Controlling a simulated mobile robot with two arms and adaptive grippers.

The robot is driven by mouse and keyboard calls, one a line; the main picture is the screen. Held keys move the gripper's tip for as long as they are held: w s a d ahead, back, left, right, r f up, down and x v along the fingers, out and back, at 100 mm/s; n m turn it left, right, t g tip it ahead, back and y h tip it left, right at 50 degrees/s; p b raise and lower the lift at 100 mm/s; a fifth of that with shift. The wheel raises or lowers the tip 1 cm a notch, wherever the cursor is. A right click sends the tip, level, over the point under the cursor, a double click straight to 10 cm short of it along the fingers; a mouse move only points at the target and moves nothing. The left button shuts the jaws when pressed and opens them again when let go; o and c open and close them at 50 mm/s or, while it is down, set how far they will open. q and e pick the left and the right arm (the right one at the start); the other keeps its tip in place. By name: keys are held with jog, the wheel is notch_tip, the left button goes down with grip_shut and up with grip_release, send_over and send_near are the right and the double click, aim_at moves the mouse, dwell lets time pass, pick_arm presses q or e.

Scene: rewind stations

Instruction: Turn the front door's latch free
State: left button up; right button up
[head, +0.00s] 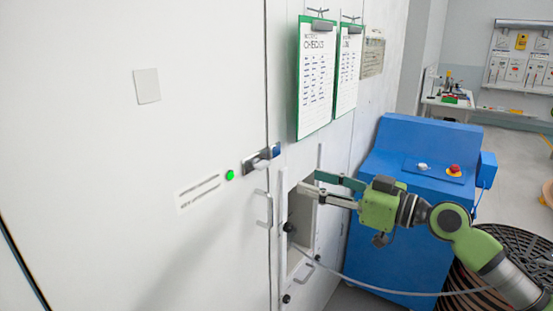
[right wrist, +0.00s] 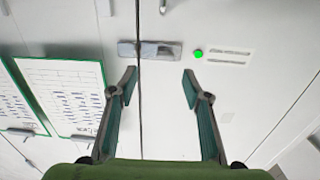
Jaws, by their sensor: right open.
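The front door (head: 130,120) is a large white panel at the left in the head view, and it looks closed. Its metal latch (head: 258,161) sits at the seam on the door's right edge. In the right wrist view the latch (right wrist: 150,49) lies across the dark seam, its long side across the picture. My right gripper (head: 310,183) is open and empty, to the right of the latch and a little lower in the head view. In the right wrist view its fingers (right wrist: 160,80) are spread below the latch, with a gap to it. My left gripper is not in view.
A green light (head: 229,175) sits left of the latch. Two green clipboards (head: 317,80) hang up and right of it. A pale handle (head: 264,208) is below. A blue cabinet (head: 405,190) with a red button stands right, behind my right arm. A dark coil (head: 510,260) lies lower right.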

aim_at(267, 166)
jog(key=p+x, duration=0.2)
jog(key=x, duration=0.2)
jog(key=p+x, duration=0.2)
jog(key=x, duration=0.2)
jog(key=r+p+x, duration=0.1)
jog(key=p+x, duration=0.1)
jog(key=x, duration=0.3)
jog(key=shift+s+a+r, duration=0.1)
jog(key=shift+s+a, duration=0.25)
jog(key=shift+s, duration=0.05)
jog(key=shift+w+a, duration=0.25)
jog(key=shift+a, duration=0.2)
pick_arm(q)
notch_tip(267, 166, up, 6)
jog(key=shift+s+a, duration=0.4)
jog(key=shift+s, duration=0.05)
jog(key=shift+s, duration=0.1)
pick_arm(e)
jog(key=c, duration=1.1)
